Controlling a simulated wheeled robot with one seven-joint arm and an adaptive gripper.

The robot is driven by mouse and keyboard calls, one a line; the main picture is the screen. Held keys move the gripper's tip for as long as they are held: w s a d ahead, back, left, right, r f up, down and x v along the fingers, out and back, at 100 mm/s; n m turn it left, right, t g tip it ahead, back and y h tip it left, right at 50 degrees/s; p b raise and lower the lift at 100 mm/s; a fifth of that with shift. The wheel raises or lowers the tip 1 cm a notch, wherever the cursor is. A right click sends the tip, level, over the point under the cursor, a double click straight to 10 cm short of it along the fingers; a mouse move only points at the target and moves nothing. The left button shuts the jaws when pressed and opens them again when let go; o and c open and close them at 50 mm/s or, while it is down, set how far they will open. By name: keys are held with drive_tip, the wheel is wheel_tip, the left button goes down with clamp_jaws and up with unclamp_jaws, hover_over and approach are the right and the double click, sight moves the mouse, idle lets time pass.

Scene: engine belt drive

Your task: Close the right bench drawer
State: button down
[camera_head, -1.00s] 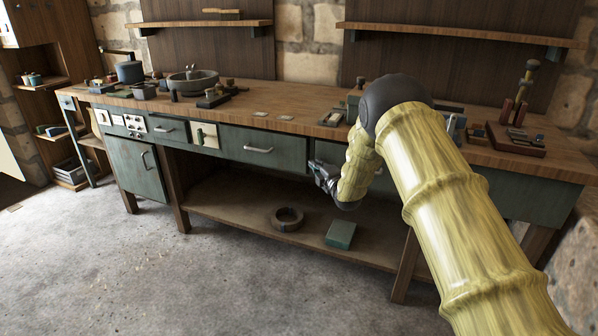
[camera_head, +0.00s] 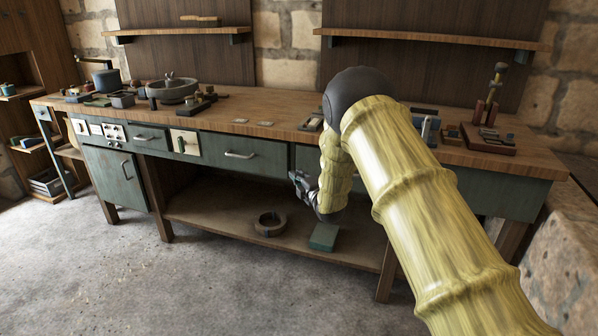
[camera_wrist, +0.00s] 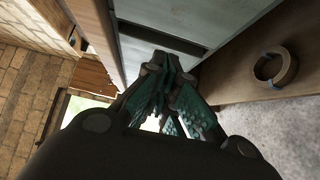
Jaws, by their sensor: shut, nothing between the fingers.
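The bench (camera_head: 270,138) has a wooden top and green drawer fronts. The right drawer (camera_head: 304,157) shows as a narrow strip of green front right of the middle drawer (camera_head: 240,154). My arm hides most of it, so I cannot tell how far it stands out. My gripper (camera_head: 297,180) is shut and empty, low in front of that drawer, above the lower shelf. In the wrist view my gripper (camera_wrist: 160,70) has its dark fingers together, close to green and grey bench fronts (camera_wrist: 160,50). Contact is not clear.
A dark ring (camera_head: 270,223) and a green box (camera_head: 323,236) lie on the lower shelf (camera_head: 210,215). The ring also shows in the wrist view (camera_wrist: 276,66). Tools and a basin (camera_head: 172,92) stand on the benchtop. The concrete floor in front is clear.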

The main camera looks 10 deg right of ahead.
drive_tip(key=v, duration=0.8)
drive_tip(key=s+d+f+m+g+h, duration=0.1)
drive_tip(key=s+f+m+g+h, duration=0.2)
drive_tip(key=s+f, duration=0.7)
drive_tip(key=s+d+f+m+g, duration=0.15)
drive_tip(key=s+f+m, duration=0.45)
drive_tip(key=f, duration=0.6)
drive_tip(key=s+a+f+m+g+h, duration=0.1)
drive_tip(key=s+f+m+g, duration=0.4)
drive_tip(key=s, duration=0.9)
drive_tip(key=s+f+m+g, duration=0.25)
drive_tip(key=s+f, duration=0.45)
drive_tip(key=s, duration=0.6)
drive_tip(key=s+a+m+g, duration=0.2)
drive_tip(key=s+m+g, duration=0.3)
drive_tip(key=s, duration=1.5)
wheel_tip(320, 180, up, 18)
drive_tip(key=s+p, duration=0.1)
drive_tip(key=p, duration=1.7)
drive_tip(key=shift+p, duration=0.4)
